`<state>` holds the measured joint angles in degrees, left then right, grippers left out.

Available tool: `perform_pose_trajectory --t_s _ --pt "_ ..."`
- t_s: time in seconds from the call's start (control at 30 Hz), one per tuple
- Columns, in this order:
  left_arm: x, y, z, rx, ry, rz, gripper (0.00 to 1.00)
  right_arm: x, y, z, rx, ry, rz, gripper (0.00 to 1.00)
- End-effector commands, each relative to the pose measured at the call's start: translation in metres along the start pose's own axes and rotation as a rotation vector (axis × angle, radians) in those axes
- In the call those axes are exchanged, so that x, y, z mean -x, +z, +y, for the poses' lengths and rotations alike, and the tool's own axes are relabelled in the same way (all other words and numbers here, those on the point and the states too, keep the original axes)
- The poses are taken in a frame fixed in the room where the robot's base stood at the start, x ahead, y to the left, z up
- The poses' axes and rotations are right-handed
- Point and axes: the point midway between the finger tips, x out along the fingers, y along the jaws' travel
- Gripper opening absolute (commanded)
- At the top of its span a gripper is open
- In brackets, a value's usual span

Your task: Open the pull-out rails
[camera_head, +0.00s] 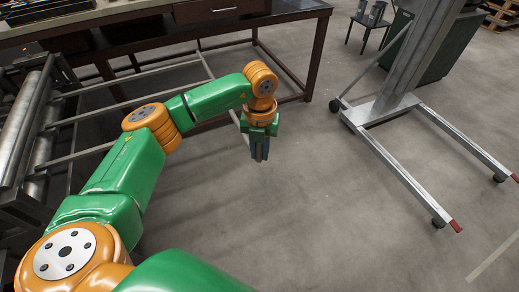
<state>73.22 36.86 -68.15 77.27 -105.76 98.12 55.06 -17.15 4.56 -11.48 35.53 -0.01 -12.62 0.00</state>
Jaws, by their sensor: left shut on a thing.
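The pull-out rails (98,118) are thin grey bars that reach out to the right from the roller machine at the left edge. A slanted end bar (221,88) joins their outer ends and runs down towards my left gripper (259,155). My left gripper points down at the near end of this bar and is shut on the rails. The wrist and fingers hide the exact contact. My green and orange left arm covers part of the rails. My right gripper is not in view.
The steel rollers (22,118) of the machine stand at the left. A dark workbench (285,18) stands behind the rails. A wheeled metal lift frame (375,110) spreads its legs on the right. The grey floor between gripper and lift is clear.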

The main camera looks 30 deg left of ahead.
Motion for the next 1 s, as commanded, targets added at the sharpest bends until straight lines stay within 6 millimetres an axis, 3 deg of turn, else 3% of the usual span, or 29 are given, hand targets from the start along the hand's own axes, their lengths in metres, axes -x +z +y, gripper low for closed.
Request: perform_pose_trajectory --t_s 0.13,0.17,0.27,0.57,0.9,1.0 --pt "-0.002 -0.002 -0.003 -0.006 -0.006 0.007 0.0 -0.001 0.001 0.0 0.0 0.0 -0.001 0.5" --pt "-0.002 -0.002 -0.003 -0.006 -0.006 0.006 0.26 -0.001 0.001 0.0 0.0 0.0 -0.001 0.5" --pt "-0.002 -0.002 -0.002 -0.005 -0.006 0.005 0.52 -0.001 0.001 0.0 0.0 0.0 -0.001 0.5" --pt "0.001 0.0 -0.001 -0.002 -0.003 0.001 0.52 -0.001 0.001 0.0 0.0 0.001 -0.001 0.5" --pt "0.061 0.0 -0.004 -0.004 -0.003 0.0 0.52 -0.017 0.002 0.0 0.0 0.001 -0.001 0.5" --pt "0.069 -0.001 -0.004 -0.004 -0.003 0.003 0.52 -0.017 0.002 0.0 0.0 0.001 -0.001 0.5"
